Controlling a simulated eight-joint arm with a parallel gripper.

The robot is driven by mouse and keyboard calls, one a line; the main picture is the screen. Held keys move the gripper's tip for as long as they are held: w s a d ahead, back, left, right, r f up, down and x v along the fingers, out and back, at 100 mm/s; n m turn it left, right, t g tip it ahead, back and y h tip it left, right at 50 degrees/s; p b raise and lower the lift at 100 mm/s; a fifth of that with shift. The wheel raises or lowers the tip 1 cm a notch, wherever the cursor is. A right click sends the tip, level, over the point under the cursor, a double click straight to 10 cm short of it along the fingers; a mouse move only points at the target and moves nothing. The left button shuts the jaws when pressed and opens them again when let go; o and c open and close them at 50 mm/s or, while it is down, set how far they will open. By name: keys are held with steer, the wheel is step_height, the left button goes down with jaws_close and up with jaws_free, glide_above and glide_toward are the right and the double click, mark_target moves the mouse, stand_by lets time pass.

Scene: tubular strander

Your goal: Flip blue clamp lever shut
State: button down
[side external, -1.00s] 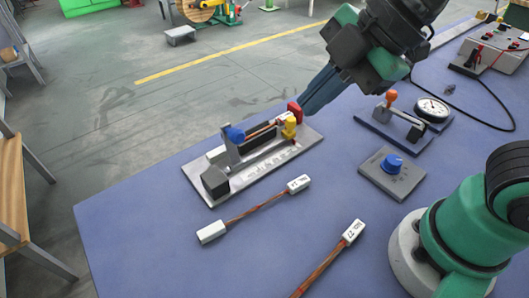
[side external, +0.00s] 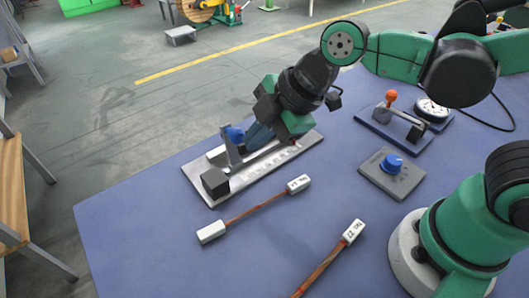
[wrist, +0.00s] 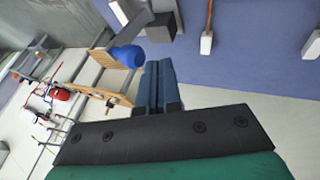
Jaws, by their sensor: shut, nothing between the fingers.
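The blue clamp lever's round knob (side external: 235,134) sits atop a grey upright piece at the left part of the light metal fixture plate (side external: 232,195). My gripper (side external: 254,134) is shut and empty, low over the fixture just right of the blue knob. In the wrist view the blue knob (wrist: 128,56) lies just left of my closed fingertips (wrist: 159,66). I cannot tell whether they touch. The red and yellow knobs are hidden behind my gripper in the side view.
A short strand with white end tags (side external: 257,208) lies in front of the fixture, and a second strand (side external: 330,260) lies nearer. A blue dial on a grey plate (side external: 393,184) and an orange-knobbed lever device (side external: 391,98) stand to the right. The table's left front is clear.

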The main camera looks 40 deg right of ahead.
mark_target(235, 129)
steer(key=shift+w+f, duration=0.2)
steer(key=shift+w, duration=0.45)
steer(key=shift+w, duration=0.1)
steer(key=shift+w+r+m+g, duration=0.15)
steer(key=shift+w+r+g, duration=0.05)
steer(key=shift+w+g, duration=0.45)
steer(key=shift+w+r+m+g, duration=0.15)
steer(key=shift+w+r+g, duration=0.05)
steer(key=shift+w+g, duration=0.45)
steer(key=w+g, duration=0.3)
steer(key=shift+w+m, duration=0.3)
steer(key=w, duration=0.1)
steer(key=w+f, duration=0.1)
steer(key=w, duration=0.1)
steer(key=w+f, duration=0.1)
steer(key=shift+w, duration=0.35)
steer(key=shift+w+f, duration=1.25)
steer(key=shift+f, duration=0.15)
